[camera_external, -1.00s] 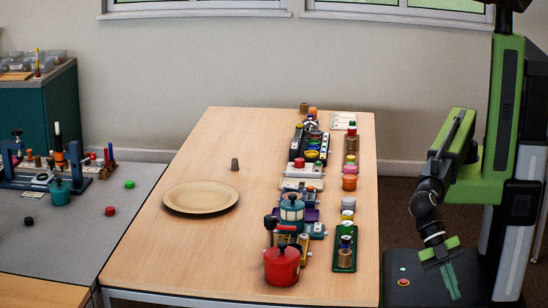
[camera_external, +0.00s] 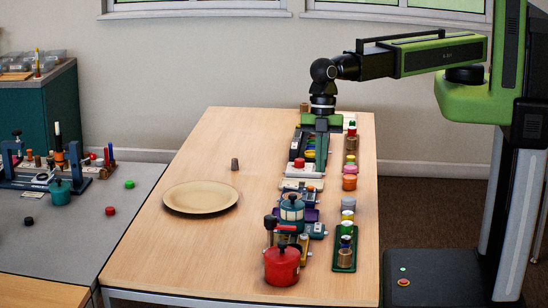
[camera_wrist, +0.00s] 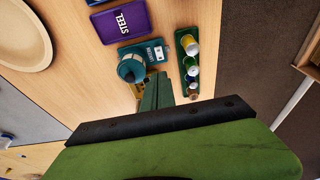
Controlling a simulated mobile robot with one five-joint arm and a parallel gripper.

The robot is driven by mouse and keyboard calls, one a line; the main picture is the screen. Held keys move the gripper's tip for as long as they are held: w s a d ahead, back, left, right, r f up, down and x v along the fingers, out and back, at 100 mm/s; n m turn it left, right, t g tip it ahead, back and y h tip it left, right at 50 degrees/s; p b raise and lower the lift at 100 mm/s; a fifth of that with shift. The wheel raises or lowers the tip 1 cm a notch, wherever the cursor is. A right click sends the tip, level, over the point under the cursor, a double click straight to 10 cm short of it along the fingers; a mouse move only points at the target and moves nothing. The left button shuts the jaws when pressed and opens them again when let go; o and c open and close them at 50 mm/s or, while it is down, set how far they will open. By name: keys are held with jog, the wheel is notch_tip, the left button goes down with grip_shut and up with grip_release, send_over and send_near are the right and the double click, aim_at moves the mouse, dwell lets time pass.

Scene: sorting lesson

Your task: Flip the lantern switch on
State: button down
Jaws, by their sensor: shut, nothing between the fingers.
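The teal lantern (camera_external: 292,209) stands on the wooden table, behind the red pot. It also shows in the wrist view (camera_wrist: 131,68), on a teal base whose labelled end (camera_wrist: 153,52) carries a small pale switch part. Whether the switch is on or off is too small to tell. My gripper (camera_external: 320,170) points down over the back part of the item row, beyond the lantern in the outside view. In the wrist view my gripper's green fingers (camera_wrist: 157,90) are together and empty, apart from the lantern.
A red pot (camera_external: 282,266) stands at the front of the row. A green tray (camera_external: 344,262) with small cylinders lies right of the lantern. A purple STEEL tray (camera_wrist: 119,20) is nearby. A round tan plate (camera_external: 201,196) lies left; the table's left side is mostly clear.

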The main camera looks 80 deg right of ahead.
jog(key=shift+f, duration=0.2)
jog(key=b, duration=1.3)
send_near(318, 225)
jog(key=x, duration=0.5)
jog(key=shift+a+f, duration=0.2)
jog(key=shift+d+f+b, duration=0.15)
jog(key=shift+f+b, duration=0.3)
jog(key=shift+b, duration=0.1)
jog(key=shift+r, duration=0.1)
